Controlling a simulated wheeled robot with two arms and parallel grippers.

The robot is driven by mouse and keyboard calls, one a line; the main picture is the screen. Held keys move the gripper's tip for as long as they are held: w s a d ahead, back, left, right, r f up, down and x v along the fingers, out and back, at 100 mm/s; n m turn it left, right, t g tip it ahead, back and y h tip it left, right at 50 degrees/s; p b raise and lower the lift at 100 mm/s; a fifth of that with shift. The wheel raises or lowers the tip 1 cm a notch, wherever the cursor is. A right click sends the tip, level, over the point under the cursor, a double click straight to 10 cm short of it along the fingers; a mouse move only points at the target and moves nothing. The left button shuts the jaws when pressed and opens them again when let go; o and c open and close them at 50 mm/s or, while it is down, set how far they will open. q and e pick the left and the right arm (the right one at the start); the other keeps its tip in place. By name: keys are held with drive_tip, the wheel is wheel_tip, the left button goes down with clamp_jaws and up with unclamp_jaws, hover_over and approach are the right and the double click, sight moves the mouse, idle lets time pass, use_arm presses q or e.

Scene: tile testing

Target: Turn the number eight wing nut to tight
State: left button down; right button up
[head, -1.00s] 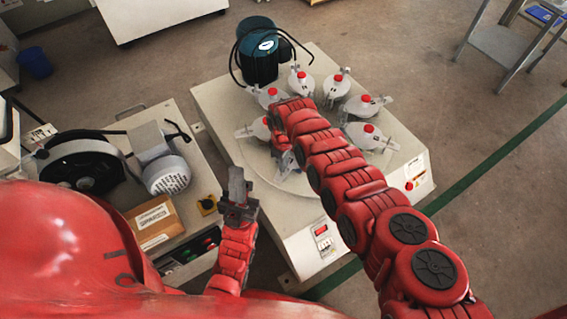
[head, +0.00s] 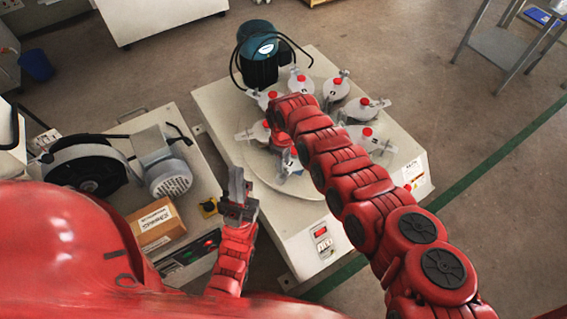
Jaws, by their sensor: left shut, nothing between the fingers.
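The testing machine (head: 213,108) carries a round turntable (head: 256,166) ringed by several grey pots with red tops and clamp wing nuts. Among them are a left pot (head: 254,134), a back pot (head: 299,83), a right pot (head: 364,109) and a lower right pot (head: 369,143). Their number labels are too small to read, so I cannot tell which is number eight. My right arm reaches across the turntable, and its end hides its own gripper and part of the ring. My left gripper (head: 237,178) is shut and empty, in front of the turntable's left edge.
A dark motor (head: 260,52) with a looping cable stands at the machine's back. To the left, a lower bench (head: 140,118) holds a black wheel (head: 88,166), a grey motor (head: 166,173) and a cardboard box (head: 157,225).

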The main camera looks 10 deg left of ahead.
wheel_tip(320, 180, up, 14)
drive_tip(key=p, duration=0.2)
drive_tip(key=shift+r+p, duration=0.2)
drive_tip(key=shift+p, duration=0.1)
